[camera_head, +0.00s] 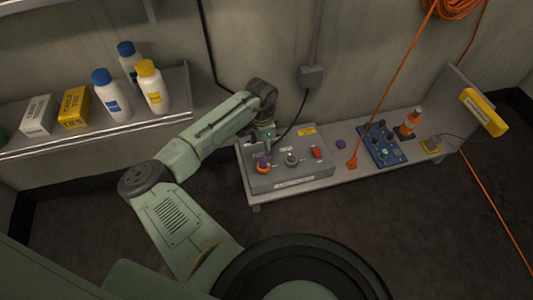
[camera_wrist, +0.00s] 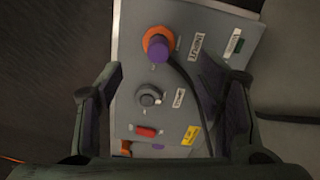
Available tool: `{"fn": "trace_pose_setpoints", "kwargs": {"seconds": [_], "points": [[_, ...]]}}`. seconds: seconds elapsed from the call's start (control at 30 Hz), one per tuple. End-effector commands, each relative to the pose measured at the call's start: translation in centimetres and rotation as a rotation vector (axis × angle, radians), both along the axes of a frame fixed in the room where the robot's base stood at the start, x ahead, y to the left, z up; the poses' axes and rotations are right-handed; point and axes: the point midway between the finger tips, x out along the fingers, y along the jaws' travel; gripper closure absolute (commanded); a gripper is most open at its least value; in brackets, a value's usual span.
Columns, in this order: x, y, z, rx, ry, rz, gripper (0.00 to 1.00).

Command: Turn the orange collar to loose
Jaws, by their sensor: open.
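The orange collar (camera_head: 264,171) sits at the left end of a grey panel box (camera_head: 290,180) on the bench. In the wrist view the orange collar (camera_wrist: 159,31) is a ring around a purple plug (camera_wrist: 158,50), with a black cable running from the plug. My gripper (camera_wrist: 162,70) is open and empty, its two fingers spread above the panel. The collar lies beyond the fingertips, near the top of that view, and I see no contact. In the head view my gripper (camera_head: 268,142) is just above and behind the collar, its fingers hard to make out.
A grey knob (camera_head: 291,159) and a red switch (camera_head: 317,152) are on the same panel, right of the collar. A blue control board (camera_head: 380,145) and an orange-and-white cone (camera_head: 410,122) stand further right. The black cable (camera_head: 295,125) rises to a wall box.

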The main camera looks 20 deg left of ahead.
Motion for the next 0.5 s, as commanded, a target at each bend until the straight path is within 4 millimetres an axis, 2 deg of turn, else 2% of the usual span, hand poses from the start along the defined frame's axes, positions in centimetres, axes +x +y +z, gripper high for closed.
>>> {"fn": "trace_pose_setpoints", "kwargs": {"seconds": [0.5], "points": [[0.0,-0.1,-8.7,0.001,-0.001,0.0,0.39]]}}
